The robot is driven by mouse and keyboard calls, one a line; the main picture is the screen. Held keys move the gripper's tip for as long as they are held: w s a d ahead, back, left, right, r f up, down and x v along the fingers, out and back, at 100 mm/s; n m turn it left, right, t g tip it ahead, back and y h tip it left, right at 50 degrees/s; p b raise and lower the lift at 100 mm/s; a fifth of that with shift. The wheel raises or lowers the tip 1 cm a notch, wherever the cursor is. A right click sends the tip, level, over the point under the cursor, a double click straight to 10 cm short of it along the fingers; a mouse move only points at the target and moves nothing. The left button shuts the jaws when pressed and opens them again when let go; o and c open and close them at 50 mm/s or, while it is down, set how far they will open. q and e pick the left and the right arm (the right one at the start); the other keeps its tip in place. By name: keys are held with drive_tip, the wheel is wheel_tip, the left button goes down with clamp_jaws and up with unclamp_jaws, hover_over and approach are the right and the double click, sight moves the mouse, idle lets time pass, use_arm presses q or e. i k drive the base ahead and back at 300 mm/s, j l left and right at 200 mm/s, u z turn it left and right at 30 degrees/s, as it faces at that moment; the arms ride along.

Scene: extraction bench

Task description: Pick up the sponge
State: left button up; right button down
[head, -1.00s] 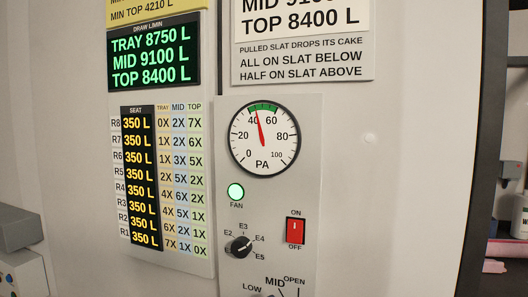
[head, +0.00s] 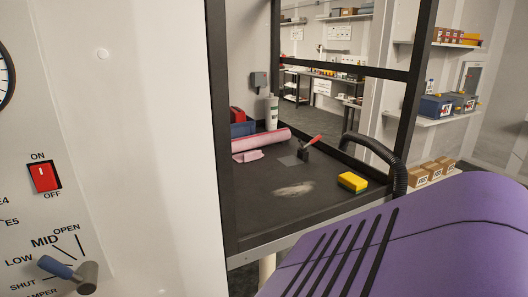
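A small yellow sponge (head: 352,182) with a darker underside lies on a black bench top (head: 300,215), near its front right corner. It is beside a black corrugated hose and to the right of a pale powdery smear (head: 293,189). Neither of my grippers shows in the head view, so I cannot see what they hold.
A pink roll (head: 262,139), a scraper with a red handle (head: 308,147) and a white bottle (head: 271,112) are on the bench. Black posts frame it. A large purple slotted surface (head: 400,245) fills the lower right. A panel with a red switch (head: 44,177) is at left.

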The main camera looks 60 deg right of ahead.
sight(352, 183)
drive_tip(key=k+l+z, duration=0.15)
drive_tip(key=z, duration=0.85)
drive_tip(key=j+z, duration=0.2)
drive_tip(key=z, duration=1.5)
drive_tip(key=i+l+u, duration=0.15)
drive_tip(key=i+l, duration=0.2)
drive_tip(key=i, duration=0.15)
drive_tip(key=i+l+u, duration=0.95)
drive_tip(key=l, duration=0.15)
drive_tip(key=i+l+u, duration=0.2)
drive_tip(key=l, duration=0.15)
drive_tip(key=l+u, duration=0.2)
drive_tip(key=l, duration=0.15)
drive_tip(key=l+u, duration=0.2)
drive_tip(key=l, duration=0.35)
drive_tip(key=k+l+u, duration=0.1)
drive_tip(key=l+u, duration=0.15)
drive_tip(key=l, duration=0.25)
